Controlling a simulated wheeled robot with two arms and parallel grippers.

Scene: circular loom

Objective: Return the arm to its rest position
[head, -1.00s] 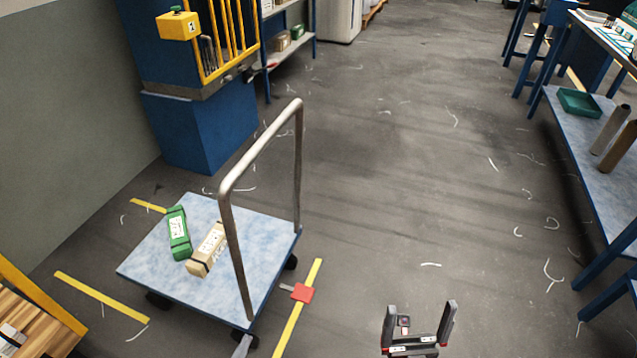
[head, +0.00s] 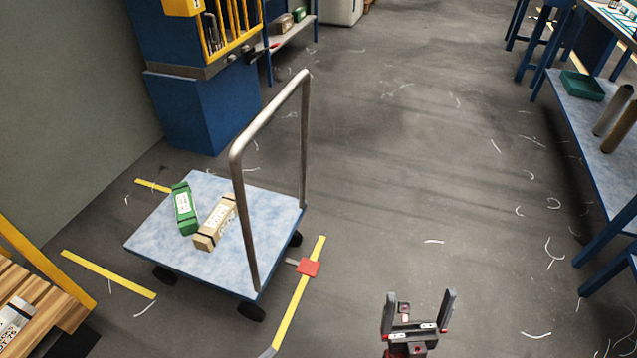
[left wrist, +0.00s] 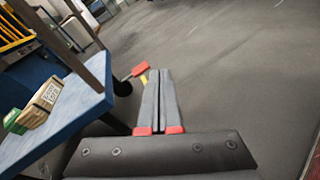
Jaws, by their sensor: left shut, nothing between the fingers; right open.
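My left gripper shows in the left wrist view (left wrist: 157,72) with its two dark fingers together and nothing between them. In the head view only the grey tip of the left gripper (head: 268,353) shows at the bottom edge, below the cart. The rest of that arm is out of frame. My right gripper (head: 418,296) is open and empty at the bottom, right of the cart, with its fingers spread and pointing away over bare floor.
A blue-topped cart (head: 155,240) with a metal handle (head: 238,190) and red pedal (head: 308,268) stands left. It carries a green box (head: 184,208) and a tan box (head: 214,224). A blue bench (head: 585,135) stands right. The middle floor is clear.

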